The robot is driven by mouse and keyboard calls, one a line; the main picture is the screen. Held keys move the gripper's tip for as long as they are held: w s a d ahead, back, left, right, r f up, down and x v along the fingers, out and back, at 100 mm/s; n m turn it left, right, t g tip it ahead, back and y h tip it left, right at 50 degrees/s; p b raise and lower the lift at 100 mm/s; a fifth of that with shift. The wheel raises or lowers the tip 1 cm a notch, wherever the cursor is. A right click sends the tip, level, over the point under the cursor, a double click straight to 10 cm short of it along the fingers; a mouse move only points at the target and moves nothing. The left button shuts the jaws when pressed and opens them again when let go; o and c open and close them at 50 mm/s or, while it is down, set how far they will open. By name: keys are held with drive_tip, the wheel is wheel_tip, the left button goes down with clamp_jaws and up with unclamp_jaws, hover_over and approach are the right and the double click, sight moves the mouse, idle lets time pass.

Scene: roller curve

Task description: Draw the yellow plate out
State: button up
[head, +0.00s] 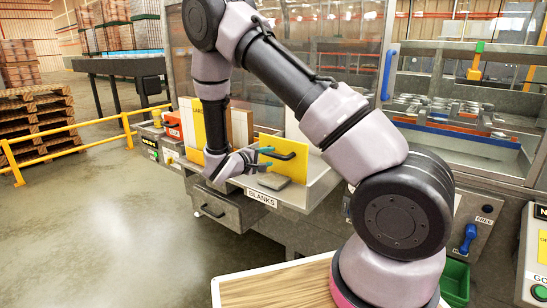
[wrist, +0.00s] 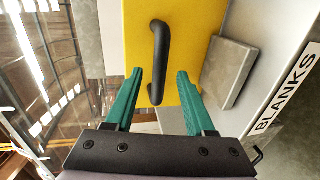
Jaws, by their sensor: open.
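The yellow plate (head: 296,173) stands upright at the right end of the row of boards on the BLANKS shelf. A black bar handle (head: 281,155) is fixed to its face. My gripper (head: 266,158), with teal fingers, is open just left of the handle in the head view. In the wrist view the yellow plate (wrist: 190,40) fills the upper middle. The handle (wrist: 160,55) runs lengthwise, and its lower end lies between the fingers of my gripper (wrist: 160,72) in the picture. I see no finger closed on it.
A grey flat block (head: 273,181) lies on the shelf in front of the plate; it also shows in the wrist view (wrist: 228,73). Pale boards (head: 241,127) and another yellow panel (head: 198,124) stand to the left. A grey drawer (head: 225,207) is below.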

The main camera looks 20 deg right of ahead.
drive_tip(key=v, duration=0.6)
drive_tip(key=shift+s+a, duration=0.2)
drive_tip(key=shift+a, duration=0.05)
drive_tip(key=s+d+r+m+g+y, duration=0.4)
drive_tip(key=s+d+r+m+g, duration=0.45)
drive_tip(key=s+d+r, duration=0.45)
drive_tip(key=s+a+r+m+t+y, duration=0.1)
drive_tip(key=s+a+r+t+y, duration=0.1)
drive_tip(key=s+r+y, duration=0.3)
drive_tip(key=s+a+r+m+t+y, duration=0.2)
drive_tip(key=s+a+r+t+y, duration=0.1)
drive_tip(key=s+r, duration=0.4)
wheel_tip(320, 180, up, 4)
drive_tip(key=shift+s+a+f+t+y, duration=0.25)
drive_tip(key=shift+s+t+y, duration=0.25)
drive_tip(key=shift+y, duration=0.6)
